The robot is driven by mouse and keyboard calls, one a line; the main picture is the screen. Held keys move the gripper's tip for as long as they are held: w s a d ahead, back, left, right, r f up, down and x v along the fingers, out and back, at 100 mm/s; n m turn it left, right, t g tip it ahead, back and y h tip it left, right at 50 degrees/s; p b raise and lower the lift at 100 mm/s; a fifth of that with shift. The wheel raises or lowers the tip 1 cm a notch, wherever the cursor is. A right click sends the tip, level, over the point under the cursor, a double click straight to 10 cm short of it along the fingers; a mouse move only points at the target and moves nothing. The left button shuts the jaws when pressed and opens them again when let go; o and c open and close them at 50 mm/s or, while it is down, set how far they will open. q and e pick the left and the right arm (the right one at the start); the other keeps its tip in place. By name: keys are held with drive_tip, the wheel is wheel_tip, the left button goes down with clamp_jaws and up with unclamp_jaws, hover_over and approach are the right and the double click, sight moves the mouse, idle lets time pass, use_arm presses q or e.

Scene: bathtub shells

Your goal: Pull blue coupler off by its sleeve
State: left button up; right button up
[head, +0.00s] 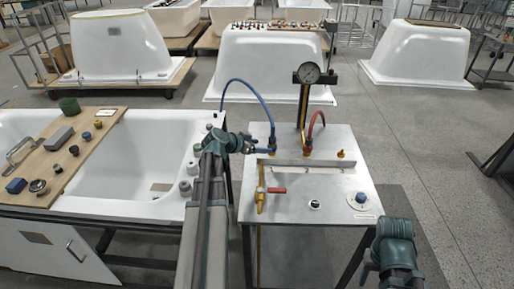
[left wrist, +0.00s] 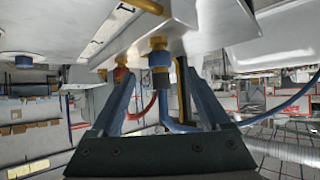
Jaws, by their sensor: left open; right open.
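The blue coupler (head: 271,142) sits on the left brass fitting of the metal test bench, with a blue hose (head: 249,89) arching up from it. In the left wrist view the blue coupler (left wrist: 160,78) stands between the spread fingers of my left gripper (left wrist: 158,74), with visible gaps on both sides. In the head view my left gripper (head: 262,149) is right beside the coupler, partly covering its surroundings. The sleeve is too small to make out separately. My right gripper (head: 370,268) is at the lower right, away from the bench top, and only partly shows.
A red coupler (head: 307,149) with a red hose and a pressure gauge (head: 309,73) stand close by on the bench (head: 335,205). A yellow valve with red handle (head: 276,190) is in front. A white tub (head: 158,140) with a wooden board lies to the left.

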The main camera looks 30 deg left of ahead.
sight(270, 145)
use_arm(q)
drive_tip(key=b+x, duration=0.2)
drive_tip(key=x, duration=0.4)
drive_tip(key=shift+b, duration=0.4)
idle(0.4)
clamp_jaws()
drive_tip(key=shift+r+p, duration=0.4)
drive_tip(key=shift+p, duration=0.05)
drive_tip(key=shift+r+p, duration=1.8)
drive_tip(key=shift+r, duration=0.15)
drive_tip(key=shift+r+p, duration=2.4)
drive_tip(key=shift+p, duration=0.15)
